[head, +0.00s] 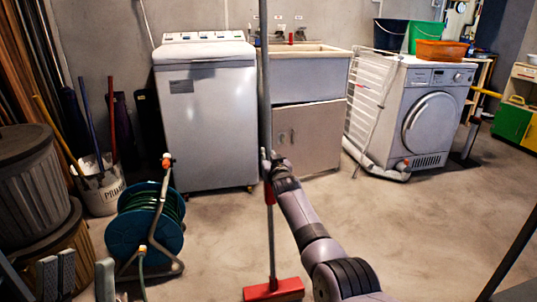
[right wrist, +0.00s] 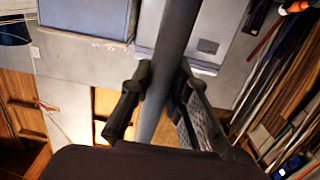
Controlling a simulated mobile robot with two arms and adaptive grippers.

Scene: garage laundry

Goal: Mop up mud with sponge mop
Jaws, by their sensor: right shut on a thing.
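The sponge mop has a long grey pole (head: 264,80) and a red head (head: 274,290) low at the bottom of the head view. The pole stands nearly upright. My right gripper (head: 268,164) is shut around the pole, which also runs between both fingers in the right wrist view (right wrist: 160,95). The mop head appears at floor level; whether it touches the floor I cannot tell. My left gripper (head: 82,277) shows at the bottom left edge, its fingers apart with nothing between them. I cannot make out a distinct mud patch on the floor (head: 400,230).
A hose reel (head: 150,222), a bucket of tools (head: 102,190) and slatted bins (head: 35,180) crowd the left. A white top-loading washer (head: 206,120), sink cabinet (head: 308,130), drying rack (head: 362,110) and front-loading machine (head: 428,115) line the back. The middle and right floor is open.

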